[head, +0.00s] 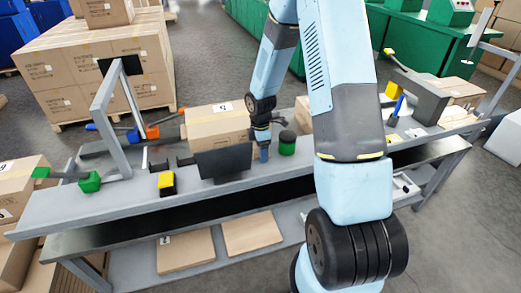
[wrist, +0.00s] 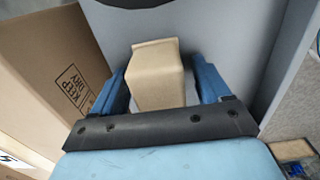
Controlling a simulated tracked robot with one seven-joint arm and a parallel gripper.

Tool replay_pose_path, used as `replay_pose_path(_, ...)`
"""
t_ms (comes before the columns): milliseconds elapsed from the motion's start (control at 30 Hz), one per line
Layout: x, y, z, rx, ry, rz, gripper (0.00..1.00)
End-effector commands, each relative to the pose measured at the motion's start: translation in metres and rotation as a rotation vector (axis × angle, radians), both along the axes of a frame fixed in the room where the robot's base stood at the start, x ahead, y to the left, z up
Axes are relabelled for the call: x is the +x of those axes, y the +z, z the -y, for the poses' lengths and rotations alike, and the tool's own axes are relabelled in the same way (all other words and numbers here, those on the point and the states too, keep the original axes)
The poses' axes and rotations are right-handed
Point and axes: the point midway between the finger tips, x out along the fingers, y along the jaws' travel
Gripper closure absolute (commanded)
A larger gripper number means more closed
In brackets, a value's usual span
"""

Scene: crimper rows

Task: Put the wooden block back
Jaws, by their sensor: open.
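A tan block, which looks like the wooden block (wrist: 157,78), stands on the grey bench top between the two blue fingers of my gripper (wrist: 160,84) in the wrist view. The fingers are open, one on each side of it. A gap shows beside the right finger; contact on the left is unclear. In the head view my gripper (head: 264,152) points down at the bench (head: 120,205), behind and right of a dark panel (head: 222,162). I cannot make out the block in the head view.
A cardboard box (head: 212,127) stands close beside my gripper, also in the wrist view (wrist: 45,70). A green-and-black cylinder (head: 287,145) is just right. A yellow-and-black block (head: 166,185) and a grey frame (head: 103,110) stand left. Flat cartons (head: 252,232) lie on the lower shelf.

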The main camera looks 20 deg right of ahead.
Motion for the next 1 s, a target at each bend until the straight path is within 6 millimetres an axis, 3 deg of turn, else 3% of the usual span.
replay_pose_path(267,0.001,0.009,0.0,0.0,0.0,0.003,0.23)
replay_pose_path(800,0.001,0.099,0.0,-0.001,0.001,0.004,0.23)
replay_pose_path(1000,0.0,0.118,0.0,0.0,0.001,0.002,0.23)
